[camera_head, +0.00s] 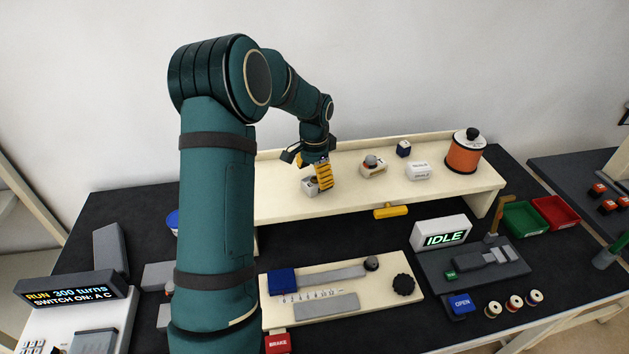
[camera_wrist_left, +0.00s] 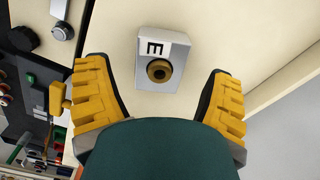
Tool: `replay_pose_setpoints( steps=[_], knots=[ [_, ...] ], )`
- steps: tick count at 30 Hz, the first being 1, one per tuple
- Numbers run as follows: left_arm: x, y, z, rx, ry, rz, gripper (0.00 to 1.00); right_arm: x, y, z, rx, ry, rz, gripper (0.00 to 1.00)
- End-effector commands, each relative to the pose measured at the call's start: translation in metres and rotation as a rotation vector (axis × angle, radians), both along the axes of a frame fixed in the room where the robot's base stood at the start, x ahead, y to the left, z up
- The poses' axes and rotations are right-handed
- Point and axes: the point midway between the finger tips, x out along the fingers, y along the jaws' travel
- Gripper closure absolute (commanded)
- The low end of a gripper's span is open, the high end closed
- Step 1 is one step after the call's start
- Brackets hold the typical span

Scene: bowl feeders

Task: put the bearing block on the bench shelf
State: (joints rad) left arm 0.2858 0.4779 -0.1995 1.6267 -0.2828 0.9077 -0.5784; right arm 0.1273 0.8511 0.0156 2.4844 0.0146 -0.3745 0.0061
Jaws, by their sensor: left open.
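The bearing block (camera_head: 309,187) is a light grey block on the left part of the cream bench shelf (camera_head: 270,206). In the left wrist view the bearing block (camera_wrist_left: 180,98) shows a bronze ring around a dark hole and a white label with a black letter. My left gripper (camera_head: 318,172) is at the block, with yellow ribbed fingers partly hiding it in the head view. In the wrist view the left gripper (camera_wrist_left: 160,95) is open, its fingers spread to either side of the block with gaps. My right gripper is not in view.
A yellow handle (camera_head: 391,212) hangs below the shelf edge. The IDLE display (camera_head: 441,235) stands in front.

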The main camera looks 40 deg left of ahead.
Motion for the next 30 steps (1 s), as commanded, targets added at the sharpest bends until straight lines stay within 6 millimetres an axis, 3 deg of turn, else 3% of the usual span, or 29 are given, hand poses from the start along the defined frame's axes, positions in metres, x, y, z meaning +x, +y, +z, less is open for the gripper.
replay_pose_setpoints(
  steps=[6, 13, 18, 30],
  knots=[
    [0.001, 0.000, 0.049, 0.002, -0.005, -0.001, 0.18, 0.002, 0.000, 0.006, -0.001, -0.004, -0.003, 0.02],
    [0.001, 0.000, 0.083, 0.001, -0.003, -0.001, 0.18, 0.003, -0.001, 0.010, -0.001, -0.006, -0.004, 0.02],
    [0.001, 0.000, 0.092, 0.001, -0.001, -0.001, 0.18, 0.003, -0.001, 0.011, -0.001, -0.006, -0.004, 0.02],
    [0.000, 0.000, 0.092, 0.000, -0.001, -0.001, 0.18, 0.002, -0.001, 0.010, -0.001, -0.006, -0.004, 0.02]
  ],
)
